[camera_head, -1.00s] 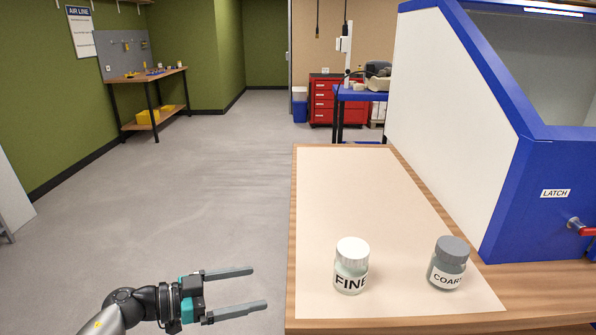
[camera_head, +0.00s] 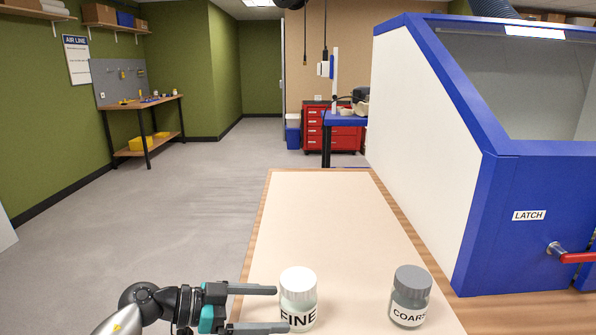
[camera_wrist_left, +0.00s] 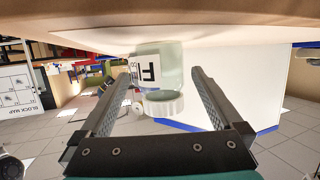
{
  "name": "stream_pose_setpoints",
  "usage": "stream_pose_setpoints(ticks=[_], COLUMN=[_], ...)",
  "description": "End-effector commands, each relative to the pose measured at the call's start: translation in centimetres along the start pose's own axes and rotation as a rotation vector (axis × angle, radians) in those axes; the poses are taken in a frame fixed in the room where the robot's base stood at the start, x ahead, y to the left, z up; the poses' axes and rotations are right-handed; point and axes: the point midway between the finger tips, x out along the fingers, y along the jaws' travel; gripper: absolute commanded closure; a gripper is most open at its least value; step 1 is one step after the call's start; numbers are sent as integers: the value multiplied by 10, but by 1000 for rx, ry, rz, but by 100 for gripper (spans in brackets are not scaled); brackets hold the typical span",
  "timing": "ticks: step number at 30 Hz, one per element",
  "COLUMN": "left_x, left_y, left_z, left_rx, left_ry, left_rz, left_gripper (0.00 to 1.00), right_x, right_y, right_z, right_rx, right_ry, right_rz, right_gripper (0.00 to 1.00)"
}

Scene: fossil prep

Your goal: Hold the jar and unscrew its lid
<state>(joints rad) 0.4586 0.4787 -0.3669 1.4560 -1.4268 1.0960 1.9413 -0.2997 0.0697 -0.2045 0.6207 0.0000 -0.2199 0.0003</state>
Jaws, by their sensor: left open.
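The jar labelled FINE (camera_head: 298,312) stands upright on the pale mat, with its white ribbed lid (camera_head: 298,280) on. The jar labelled COARSE (camera_head: 409,303), partly readable, stands to its right with a grey lid (camera_head: 412,279). My left gripper (camera_head: 283,309) is open and level, its fingertips at the left side of the FINE jar. In the left wrist view the FINE jar (camera_wrist_left: 174,82) appears upside down, lined up between the two open fingers (camera_wrist_left: 165,69). I cannot tell whether either finger touches it. My right gripper is not in view.
The pale mat (camera_head: 325,215) is clear behind the jars. A blue and white cabinet (camera_head: 475,225) with a red latch handle (camera_head: 578,258) rises at the right. Open floor lies left of the table. A red drawer unit (camera_head: 330,127) stands far back.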

Motion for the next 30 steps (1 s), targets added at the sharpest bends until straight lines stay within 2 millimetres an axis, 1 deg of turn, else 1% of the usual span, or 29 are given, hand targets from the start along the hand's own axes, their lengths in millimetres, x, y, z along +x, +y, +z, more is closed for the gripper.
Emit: stream_pose_setpoints(ticks=[1, 2, 3, 6, 12, 16, 23, 24, 25, 30], left_x=[9, 13, 17, 28, 45, 49, 49, 49, 49, 49], left_y=[0, 0, 0, 0, 0, 0, 0, 0, 0, 0], left_z=[4, 3, -1, -3, -2, -1, 0, 0, 0, 0], left_rx=[2, 3, -2, -1, 0, 1, 1, 1, 1, 0], left_ry=[2, 3, 1, 1, 1, 0, 0, 0, 0, 0], left_rz=[1, 1, 2, 1, 0, 0, -1, -1, -1, -1], left_gripper=[0, 0, 0, 0, 0, 0, 0, 1, 5, 24], right_x=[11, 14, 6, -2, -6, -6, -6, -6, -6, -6], right_y=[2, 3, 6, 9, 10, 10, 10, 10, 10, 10], right_z=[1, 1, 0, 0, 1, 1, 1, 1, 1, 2], right_rx=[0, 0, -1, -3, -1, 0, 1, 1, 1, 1], right_ry=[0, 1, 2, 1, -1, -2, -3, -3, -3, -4], right_rz=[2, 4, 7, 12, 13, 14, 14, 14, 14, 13], right_gripper=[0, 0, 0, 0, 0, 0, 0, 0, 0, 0])
